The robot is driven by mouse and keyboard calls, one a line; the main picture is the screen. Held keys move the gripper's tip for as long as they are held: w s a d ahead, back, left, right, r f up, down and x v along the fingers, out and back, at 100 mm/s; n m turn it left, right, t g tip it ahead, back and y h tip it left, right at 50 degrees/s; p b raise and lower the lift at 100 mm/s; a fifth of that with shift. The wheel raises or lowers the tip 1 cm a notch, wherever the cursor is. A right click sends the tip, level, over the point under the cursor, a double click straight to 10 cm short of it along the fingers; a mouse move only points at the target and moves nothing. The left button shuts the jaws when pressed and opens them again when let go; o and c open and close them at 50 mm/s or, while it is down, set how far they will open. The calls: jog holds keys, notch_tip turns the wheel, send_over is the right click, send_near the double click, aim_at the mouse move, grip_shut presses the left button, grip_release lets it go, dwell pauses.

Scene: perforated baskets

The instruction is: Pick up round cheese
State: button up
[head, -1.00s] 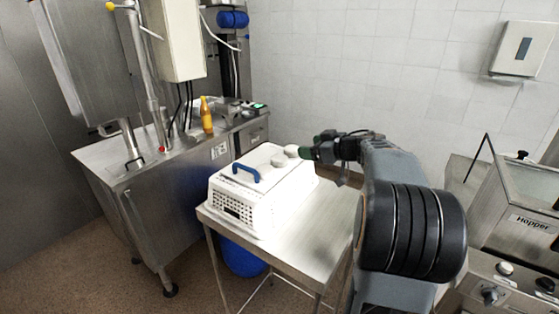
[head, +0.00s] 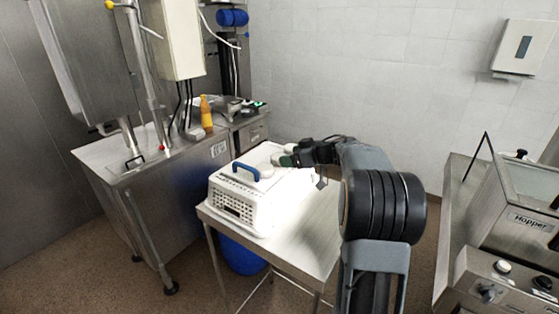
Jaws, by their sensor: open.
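A small, pale round cheese (head: 267,171) sits on the top of a white perforated basket (head: 262,213), just right of its blue handle (head: 246,171). A second pale round shape (head: 290,148) shows just behind my gripper, partly hidden. My gripper (head: 283,160) reaches in from the right, low over the basket top, with its green-tipped end just behind and right of the nearer cheese. It is open, and nothing is seen held in it. The far finger and the exact gap to the cheese cannot be made out.
The basket stands on a steel table (head: 312,236) with free room on its right front part. A steel machine with an orange bottle (head: 206,112) stands to the left. A hopper machine (head: 512,222) stands at the right. A blue bin (head: 243,258) is under the table.

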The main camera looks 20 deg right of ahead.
aim_at(281, 154)
jog(key=x, duration=0.4)
jog(key=shift+w+a+f, duration=0.15)
jog(key=shift+a+f, duration=0.05)
jog(key=shift+a, duration=0.1)
jog(key=c, duration=0.7)
jog(key=shift+o, duration=0.2)
jog(key=shift+r, duration=0.15)
jog(key=shift+r, duration=0.6)
jog(key=s+a+r, duration=0.2)
jog(key=s+r, duration=0.3)
jog(key=s, duration=0.1)
jog(key=s+a+r, duration=0.3)
jog(key=s+r, duration=0.3)
jog(key=s, duration=0.1)
jog(key=shift+a+r, duration=0.25)
jog(key=shift+r, duration=0.05)
